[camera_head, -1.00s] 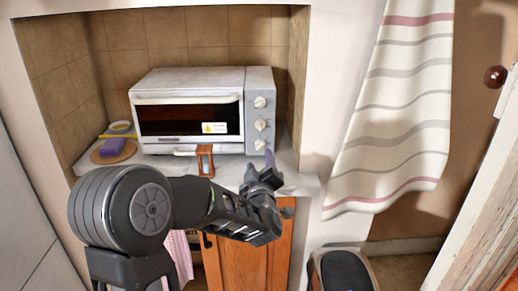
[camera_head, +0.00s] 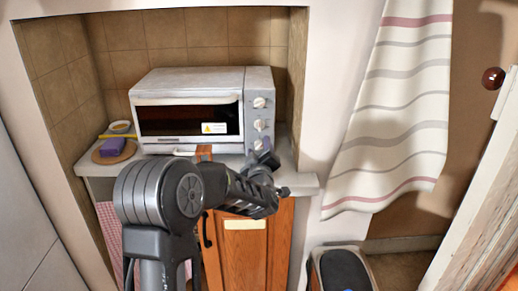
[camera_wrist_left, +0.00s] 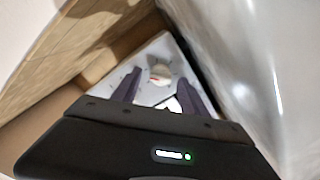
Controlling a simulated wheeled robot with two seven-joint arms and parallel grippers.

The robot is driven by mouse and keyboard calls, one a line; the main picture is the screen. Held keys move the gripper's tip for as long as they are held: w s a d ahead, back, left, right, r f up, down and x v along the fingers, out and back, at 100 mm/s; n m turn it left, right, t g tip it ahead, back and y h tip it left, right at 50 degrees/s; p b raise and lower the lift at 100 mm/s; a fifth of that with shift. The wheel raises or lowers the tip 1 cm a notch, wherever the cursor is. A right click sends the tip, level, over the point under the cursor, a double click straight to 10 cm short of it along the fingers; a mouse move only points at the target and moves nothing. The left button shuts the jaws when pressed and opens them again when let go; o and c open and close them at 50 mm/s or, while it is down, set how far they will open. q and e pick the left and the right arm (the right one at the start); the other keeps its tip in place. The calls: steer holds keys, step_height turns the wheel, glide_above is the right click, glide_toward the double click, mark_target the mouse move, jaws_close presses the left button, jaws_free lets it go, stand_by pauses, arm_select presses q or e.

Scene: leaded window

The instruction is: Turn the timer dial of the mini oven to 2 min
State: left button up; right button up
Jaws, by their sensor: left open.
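The mini oven (camera_head: 188,118) stands in the tiled niche, its door closed. Its right front panel has three pale dials, one above another: top dial (camera_head: 259,102), middle dial (camera_head: 259,125) and bottom dial (camera_head: 258,144). Which is the timer cannot be read. My left gripper (camera_head: 266,160) is just in front of and below the bottom dial. In the left wrist view one pale dial (camera_wrist_left: 160,72) with a small red mark shows beyond and between the open fingers, apart from them. The dial's scale is too small to read. My right gripper is out of view.
A purple sponge (camera_head: 112,146) lies on a round board (camera_head: 101,156) left of the oven. The counter (camera_head: 302,183) ends above a wooden cabinet (camera_head: 270,245). A striped curtain (camera_head: 390,120) hangs to the right; a pedal bin (camera_head: 342,270) stands below it.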

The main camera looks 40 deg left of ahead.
arm_select(q)
steer(key=shift+c, duration=0.3)
jaws_close()
stand_by(0.3)
